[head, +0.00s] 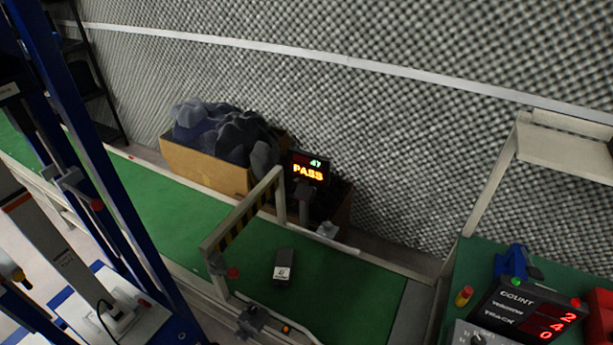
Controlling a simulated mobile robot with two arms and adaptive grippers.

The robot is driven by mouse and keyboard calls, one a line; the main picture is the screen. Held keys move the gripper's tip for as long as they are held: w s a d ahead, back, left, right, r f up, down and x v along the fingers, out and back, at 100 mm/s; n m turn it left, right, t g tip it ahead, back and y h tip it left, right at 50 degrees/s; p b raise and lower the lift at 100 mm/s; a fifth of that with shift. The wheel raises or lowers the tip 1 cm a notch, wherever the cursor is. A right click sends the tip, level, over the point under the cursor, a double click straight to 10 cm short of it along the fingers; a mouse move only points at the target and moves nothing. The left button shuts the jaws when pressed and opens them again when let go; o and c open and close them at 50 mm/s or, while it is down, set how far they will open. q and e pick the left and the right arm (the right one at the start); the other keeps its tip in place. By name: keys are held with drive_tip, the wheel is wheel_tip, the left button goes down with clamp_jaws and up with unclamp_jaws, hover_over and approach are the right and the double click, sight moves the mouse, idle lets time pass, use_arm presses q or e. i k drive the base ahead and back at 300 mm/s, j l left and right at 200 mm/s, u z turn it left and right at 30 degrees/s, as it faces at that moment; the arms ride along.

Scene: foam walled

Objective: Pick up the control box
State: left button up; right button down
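A small dark grey box with a white label (284,265) lies on the green conveyor belt (345,300), just right of a striped gate over the belt. It may be the control box; its label is too small to read. Another grey box with dark knobs (477,338) is partly cut off at the bottom edge, in front of the count display; I cannot tell which of the two is the control box. Neither of my grippers is in the head view.
The yellow-black striped gate (243,215) spans the belt beside a lit PASS display (308,170). Cardboard boxes (205,168) with dark foam stand behind. A count display (528,312) and blue device (515,262) occupy the right table. A blue frame (110,165) rises at left.

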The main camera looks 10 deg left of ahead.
sight(282, 272)
drive_tip(key=k+l+z, duration=0.1)
drive_tip(key=k+z, duration=0.4)
drive_tip(key=k, duration=0.5)
